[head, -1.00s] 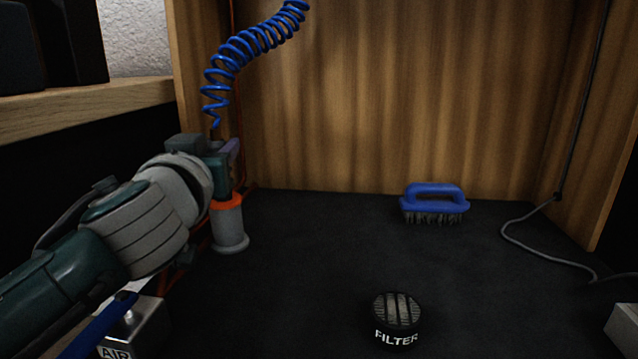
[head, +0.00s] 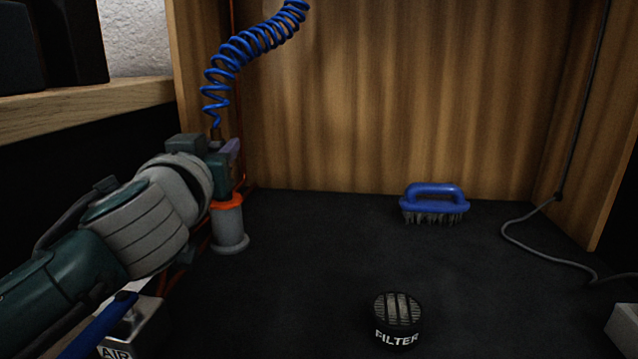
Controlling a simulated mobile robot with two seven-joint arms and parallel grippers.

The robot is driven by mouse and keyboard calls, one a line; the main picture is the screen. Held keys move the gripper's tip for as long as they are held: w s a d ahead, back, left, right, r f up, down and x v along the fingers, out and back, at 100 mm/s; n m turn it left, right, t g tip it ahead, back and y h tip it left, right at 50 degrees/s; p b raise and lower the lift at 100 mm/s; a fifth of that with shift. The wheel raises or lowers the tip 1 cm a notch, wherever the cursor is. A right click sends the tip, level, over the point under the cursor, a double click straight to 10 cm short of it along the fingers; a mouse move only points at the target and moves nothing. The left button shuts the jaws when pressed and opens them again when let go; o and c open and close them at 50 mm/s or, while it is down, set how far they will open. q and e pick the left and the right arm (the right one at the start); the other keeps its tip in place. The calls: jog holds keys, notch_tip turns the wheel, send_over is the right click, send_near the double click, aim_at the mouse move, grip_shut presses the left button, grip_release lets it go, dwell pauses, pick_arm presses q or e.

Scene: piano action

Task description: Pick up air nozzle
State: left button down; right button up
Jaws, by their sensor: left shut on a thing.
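The air nozzle (head: 217,134) hangs at the lower end of the blue coiled hose, at the left of the wooden back wall. Most of it is hidden behind my left gripper. My left gripper (head: 226,160) is shut on the air nozzle, just above the grey holder with an orange rim (head: 229,224). My left arm reaches in from the lower left. My right gripper is not in view.
A blue-handled brush (head: 434,203) stands on the dark surface near the back wall. A round black FILTER can (head: 397,320) is at the front. A box marked AIR (head: 134,335) sits at lower left. A grey cable (head: 545,253) lies at right. The middle surface is clear.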

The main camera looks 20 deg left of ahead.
pick_arm(q)
jog(key=shift+r, duration=0.15)
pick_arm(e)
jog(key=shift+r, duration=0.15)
pick_arm(q)
notch_tip(320, 180, up, 20)
jog(key=p, duration=1.2)
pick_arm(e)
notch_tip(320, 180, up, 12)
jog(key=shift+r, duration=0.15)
